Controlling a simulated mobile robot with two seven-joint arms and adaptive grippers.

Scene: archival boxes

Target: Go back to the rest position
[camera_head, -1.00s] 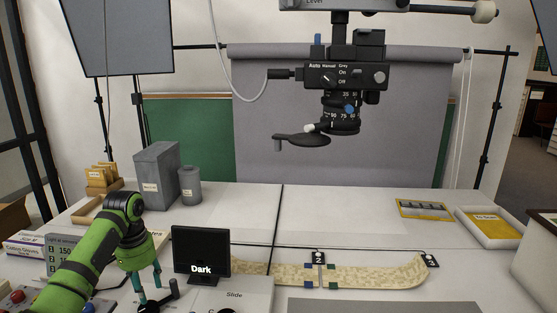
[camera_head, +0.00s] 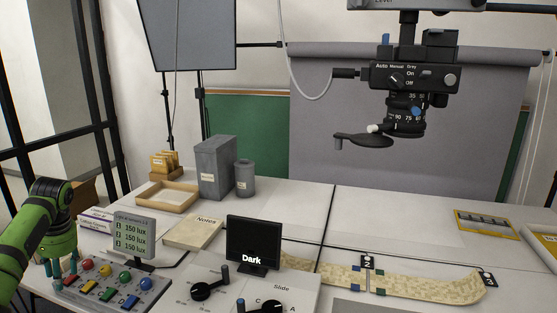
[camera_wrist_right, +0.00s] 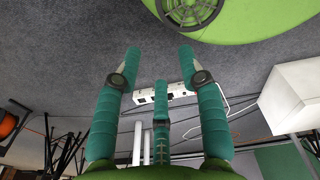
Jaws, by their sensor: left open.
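My left gripper (camera_head: 60,268) is at the left edge of the head view, pointing down with its teal fingers apart and nothing seen between them. It is beside the left end of the button panel (camera_head: 112,288); I cannot tell whether it touches it. My right gripper (camera_wrist_right: 159,62) shows only in the right wrist view. Its teal fingers are spread and empty, with grey floor behind them.
The light meter display (camera_head: 133,236), the notes pad (camera_head: 194,232) and the black "Dark" screen (camera_head: 253,244) stand on the table near the panel. A camera (camera_head: 408,85) hangs above the table. A patterned strip (camera_head: 405,284) lies at the front right.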

